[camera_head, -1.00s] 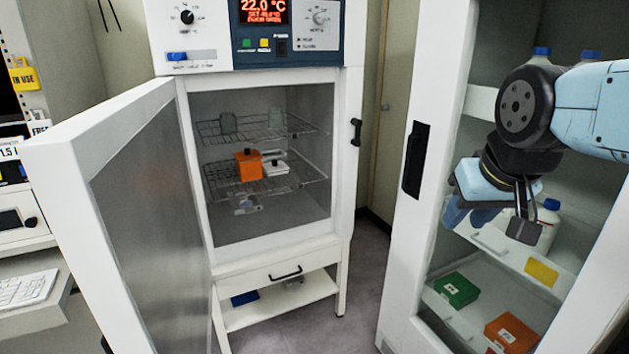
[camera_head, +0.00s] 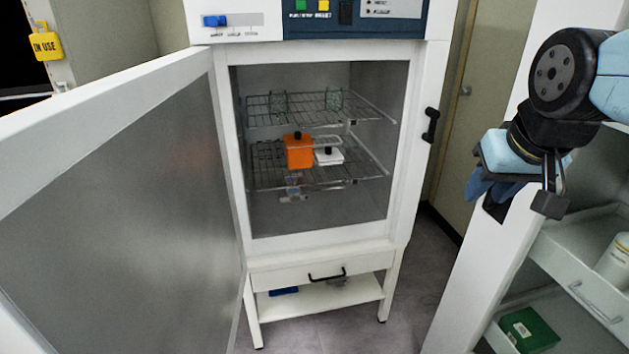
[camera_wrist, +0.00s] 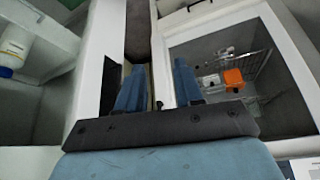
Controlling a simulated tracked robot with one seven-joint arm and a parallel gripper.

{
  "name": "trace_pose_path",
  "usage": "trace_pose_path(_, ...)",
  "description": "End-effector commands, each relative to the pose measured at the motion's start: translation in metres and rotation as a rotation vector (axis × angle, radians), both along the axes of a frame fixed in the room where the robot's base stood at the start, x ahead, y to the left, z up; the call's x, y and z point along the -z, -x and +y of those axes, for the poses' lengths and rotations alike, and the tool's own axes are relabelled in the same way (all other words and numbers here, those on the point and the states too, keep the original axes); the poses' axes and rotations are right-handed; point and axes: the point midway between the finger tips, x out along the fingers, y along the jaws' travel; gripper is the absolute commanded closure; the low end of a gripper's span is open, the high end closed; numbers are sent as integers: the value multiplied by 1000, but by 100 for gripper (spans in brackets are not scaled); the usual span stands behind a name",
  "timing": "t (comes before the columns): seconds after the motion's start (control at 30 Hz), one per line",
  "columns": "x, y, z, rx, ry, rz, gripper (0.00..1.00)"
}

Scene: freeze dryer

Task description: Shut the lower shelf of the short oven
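The short oven (camera_head: 330,250) is a white cabinet with a control panel on top. Its door (camera_head: 110,190) stands wide open to the left. Inside are two wire shelves. The lower shelf (camera_head: 268,178) holds an orange box (camera_head: 299,152) and a white item (camera_head: 328,157); I cannot tell how far it is pulled out. The orange box also shows in the wrist view (camera_wrist: 233,77). My gripper (camera_head: 480,185) is raised right of the oven, apart from the shelf. In the wrist view my gripper (camera_wrist: 158,80) has its two blue fingers apart with nothing between them.
The upper shelf (camera_head: 310,112) carries small glass items. A black latch (camera_head: 431,125) sits on the oven's right frame. A white cabinet with open shelves (camera_head: 590,250) stands at the right, close to my arm. Grey floor (camera_head: 425,270) shows between the two.

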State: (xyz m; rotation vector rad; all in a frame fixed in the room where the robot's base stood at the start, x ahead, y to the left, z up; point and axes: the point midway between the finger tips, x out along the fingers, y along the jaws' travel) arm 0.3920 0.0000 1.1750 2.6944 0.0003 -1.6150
Motion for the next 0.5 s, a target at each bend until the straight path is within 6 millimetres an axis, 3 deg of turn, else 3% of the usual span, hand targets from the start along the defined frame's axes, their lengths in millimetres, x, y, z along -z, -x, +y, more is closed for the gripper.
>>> trace_pose_path(0.37, 0, -1, 0, -2, 1, -1, 64)
trace_pose_path(0.5, 1, -17, 2, -34, 15, -20, 64)
